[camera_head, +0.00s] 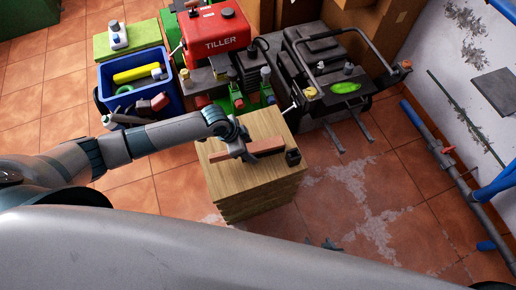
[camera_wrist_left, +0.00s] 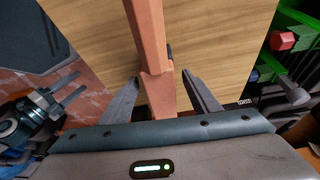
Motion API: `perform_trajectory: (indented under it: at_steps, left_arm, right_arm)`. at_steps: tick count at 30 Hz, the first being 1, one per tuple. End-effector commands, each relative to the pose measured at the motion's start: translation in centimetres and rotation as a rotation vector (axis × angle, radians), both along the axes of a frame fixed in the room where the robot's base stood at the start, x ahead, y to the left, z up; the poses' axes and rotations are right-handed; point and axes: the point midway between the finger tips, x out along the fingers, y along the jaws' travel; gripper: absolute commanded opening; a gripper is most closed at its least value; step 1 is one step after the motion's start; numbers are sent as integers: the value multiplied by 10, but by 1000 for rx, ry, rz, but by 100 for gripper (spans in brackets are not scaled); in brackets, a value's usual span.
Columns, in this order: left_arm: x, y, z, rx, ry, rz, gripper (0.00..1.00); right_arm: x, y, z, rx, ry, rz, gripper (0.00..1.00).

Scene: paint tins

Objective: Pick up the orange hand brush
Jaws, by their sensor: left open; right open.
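The orange-brown hand brush (camera_head: 265,147) lies on top of the wooden stack (camera_head: 228,176). My left gripper (camera_head: 243,152) is over the brush's left part. In the left wrist view, the brush (camera_wrist_left: 146,30) runs between the two spread fingers of my left gripper (camera_wrist_left: 161,77), with a visible gap on both sides. I cannot tell how far the fingertips are above the wood. My right gripper (camera_wrist_left: 62,100) shows at the left edge of the left wrist view, empty with its fingers apart. It is away from the brush.
A small black object (camera_head: 293,157) stands at the stack's right edge. Behind are a red tiller (camera_head: 215,32) and a dark machine with a bar handle (camera_head: 318,70). A blue crate (camera_head: 172,103) with items is at the left. Tiled floor to the right is mostly clear.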

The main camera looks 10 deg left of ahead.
Motion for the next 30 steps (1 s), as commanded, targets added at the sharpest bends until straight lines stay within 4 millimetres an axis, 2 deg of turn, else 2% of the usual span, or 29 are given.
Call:
perform_trajectory:
  at_steps: [11,15,17,18,30]
  left_arm:
    - [0,0,0,0,0,0,56]
    - [0,0,0,0,0,0,23]
    - [0,0,0,0,0,0,8]
    - [0,0,0,0,0,0,4]
    - [1,0,7,-2,-1,-1,4]
  right_arm:
    - [0,-1,0,-1,3,-3,57]
    - [1,-2,0,-1,2,-4,57]
    - [1,-2,0,-1,1,-4,57]
    - [1,-2,1,-1,1,-4,57]
    - [1,-2,1,-1,1,-4,57]
